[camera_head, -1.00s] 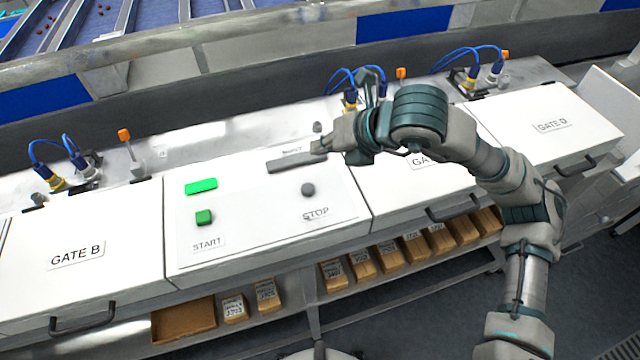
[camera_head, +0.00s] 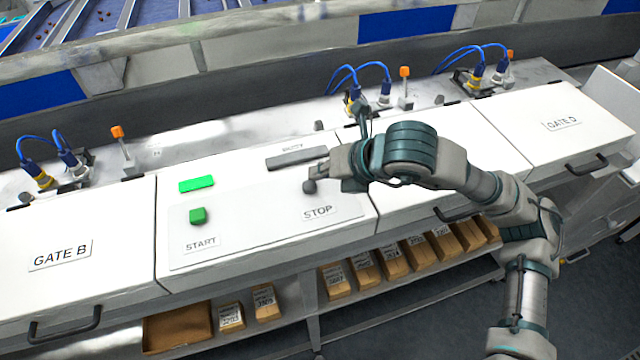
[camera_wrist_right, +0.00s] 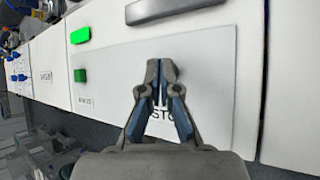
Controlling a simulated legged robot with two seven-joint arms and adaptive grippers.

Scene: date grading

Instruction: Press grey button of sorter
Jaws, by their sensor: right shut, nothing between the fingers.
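The sorter's white control panel (camera_head: 245,225) carries a round grey button (camera_head: 309,187) just above the STOP label (camera_head: 318,211). My right gripper (camera_head: 318,171) is shut and empty, with its fingertips right by the button's upper right side. I cannot tell whether they touch it. In the right wrist view the shut fingers (camera_wrist_right: 162,75) hang over the panel and partly cover the STOP label (camera_wrist_right: 160,114); the grey button is hidden there. My left gripper is not in view.
A green square button (camera_head: 198,216) sits above the START label, below a lit green bar (camera_head: 196,184). A grey bar (camera_head: 297,158) lies near the panel's top. Gate covers with handles flank the panel. Blue cables (camera_head: 360,72) stand behind, and small boxes (camera_head: 333,280) sit below.

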